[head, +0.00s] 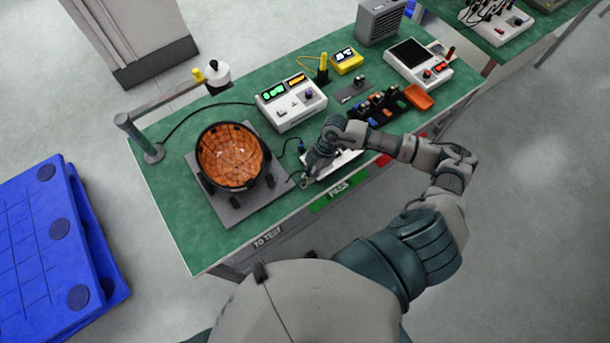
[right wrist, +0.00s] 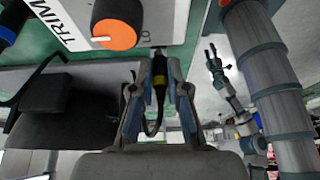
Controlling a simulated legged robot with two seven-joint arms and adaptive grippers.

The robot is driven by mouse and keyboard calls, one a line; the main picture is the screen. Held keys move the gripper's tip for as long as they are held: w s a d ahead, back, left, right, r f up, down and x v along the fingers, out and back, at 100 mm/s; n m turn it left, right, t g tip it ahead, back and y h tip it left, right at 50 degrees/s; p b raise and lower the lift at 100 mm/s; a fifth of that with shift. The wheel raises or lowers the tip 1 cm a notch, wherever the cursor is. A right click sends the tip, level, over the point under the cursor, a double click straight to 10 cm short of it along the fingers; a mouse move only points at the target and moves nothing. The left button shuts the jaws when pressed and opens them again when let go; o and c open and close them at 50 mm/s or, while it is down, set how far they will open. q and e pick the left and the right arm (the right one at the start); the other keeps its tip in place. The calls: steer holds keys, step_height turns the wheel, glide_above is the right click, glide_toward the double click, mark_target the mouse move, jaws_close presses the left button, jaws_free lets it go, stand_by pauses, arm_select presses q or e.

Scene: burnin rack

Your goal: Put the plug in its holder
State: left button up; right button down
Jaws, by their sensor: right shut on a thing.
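My right gripper (head: 306,184) is over the front edge of the green bench, beside the grey plate with the round basket. In the right wrist view the right gripper (right wrist: 160,92) is shut on the plug (right wrist: 160,72), a dark body with a yellow band. Its cable loops down between the fingers. The plug's tip points at the edge of a white panel (right wrist: 70,22) marked TRIM; I cannot tell if they touch. In the head view the plug is too small to make out. I cannot identify its holder. My left gripper (right wrist: 212,62) shows small in the right wrist view, its jaws unclear.
An orange-lined black basket (head: 232,158) stands on a grey plate (head: 240,212) left of the gripper. A white instrument (head: 290,101) with displays stands behind. A white box (head: 338,163) lies partly under my arm. An orange knob (right wrist: 115,34) is near the plug.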

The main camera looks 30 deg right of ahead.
steer(key=shift+d, duration=0.35)
steer(key=shift+a+r, duration=0.15)
steer(key=shift+a, duration=0.35)
steer(key=shift+a+r, duration=0.2)
steer(key=shift+a, duration=0.4)
steer(key=shift+d+f, duration=0.2)
steer(key=shift+d, duration=0.5)
steer(key=shift+d+f, duration=0.15)
steer(key=shift+d, duration=0.5)
steer(key=shift+a+r+p, duration=0.15)
steer(key=shift+a, duration=0.65)
steer(key=shift+a+r+p, duration=0.1)
steer(key=shift+a+p, duration=0.05)
steer(key=shift+a, duration=1)
steer(key=shift+d+f+p, duration=0.2)
steer(key=shift+d+p, duration=0.1)
steer(key=shift+d, duration=0.2)
steer(key=shift+a+r, duration=0.15)
steer(key=shift+a, duration=0.75)
steer(key=shift+d+f, duration=0.65)
steer(key=shift+d, duration=0.15)
steer(key=shift+a+r+p, duration=0.3)
steer(key=shift+a+r, duration=0.2)
steer(key=shift+a, duration=0.15)
arm_select(q)
steer(key=shift+a+r, duration=0.6)
steer(key=shift+r, duration=0.15)
